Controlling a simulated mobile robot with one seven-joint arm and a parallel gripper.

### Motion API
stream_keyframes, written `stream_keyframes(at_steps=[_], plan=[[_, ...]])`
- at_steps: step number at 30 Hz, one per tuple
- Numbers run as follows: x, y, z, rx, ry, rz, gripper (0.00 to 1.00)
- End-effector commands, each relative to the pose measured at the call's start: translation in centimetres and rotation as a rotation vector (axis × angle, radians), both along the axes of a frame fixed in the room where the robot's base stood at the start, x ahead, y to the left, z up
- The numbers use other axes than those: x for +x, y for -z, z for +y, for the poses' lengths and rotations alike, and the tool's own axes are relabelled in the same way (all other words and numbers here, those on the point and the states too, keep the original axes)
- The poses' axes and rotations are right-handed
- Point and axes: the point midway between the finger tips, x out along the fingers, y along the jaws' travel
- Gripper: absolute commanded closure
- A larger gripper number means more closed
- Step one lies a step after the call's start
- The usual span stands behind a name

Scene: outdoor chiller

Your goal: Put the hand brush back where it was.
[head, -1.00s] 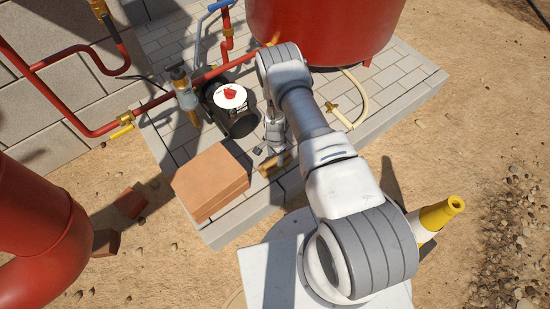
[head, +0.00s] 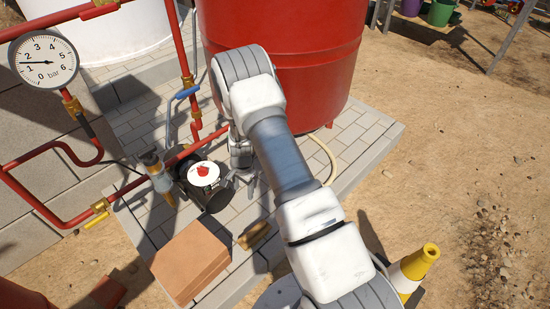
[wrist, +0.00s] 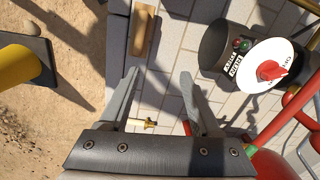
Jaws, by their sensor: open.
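The hand brush (head: 255,235), a small tan wooden block shape, lies on the grey paving slab, just right of a terracotta block. My gripper (head: 250,186) is above the paving behind the brush in the head view, partly hidden by my arm. In the wrist view my gripper (wrist: 159,74) has its two fingers wide apart with only paving between them. It is empty and apart from the brush.
The terracotta block (head: 190,262) sits at the slab edge. A black pump with a red-knobbed white dial (head: 203,174) stands left of my gripper. Red pipes (head: 60,207), a pressure gauge (head: 45,60) and a red tank (head: 290,60) surround it. A yellow-white cone (head: 412,270) stands right.

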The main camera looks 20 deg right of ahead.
Motion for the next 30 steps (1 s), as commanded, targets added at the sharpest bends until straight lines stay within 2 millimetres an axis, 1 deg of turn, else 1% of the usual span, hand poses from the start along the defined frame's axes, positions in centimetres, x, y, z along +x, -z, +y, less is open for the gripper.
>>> stream_keyframes(at_steps=[1, 3, 8, 9, 11, 12, 14, 15, 21, 24, 26, 30], plan=[[0.6, -2.5, 0.1, 0.004, -0.024, -0.018, 0.35], [0.9, -5.3, 0.3, 0.007, -0.061, -0.035, 0.35], [1.1, -11.7, 0.5, 0.011, -0.147, -0.077, 0.35], [1.0, -13.3, 0.6, 0.011, -0.17, -0.086, 0.35], [0.7, -15.6, 0.6, 0.01, -0.203, -0.102, 0.35], [0.5, -17.1, 0.7, 0.009, -0.224, -0.112, 0.35], [0.1, -19.2, 0.7, 0.007, -0.258, -0.127, 0.35], [-0.2, -20.7, 0.7, 0.004, -0.279, -0.137, 0.35], [-2.6, -27.4, 0.8, -0.012, -0.39, -0.187, 0.35], [-4.1, -30.4, 0.8, -0.024, -0.443, -0.212, 0.35], [-5.1, -32.1, 0.7, -0.032, -0.476, -0.226, 0.35], [-7.8, -35.7, 0.6, -0.056, -0.552, -0.259, 0.35]])
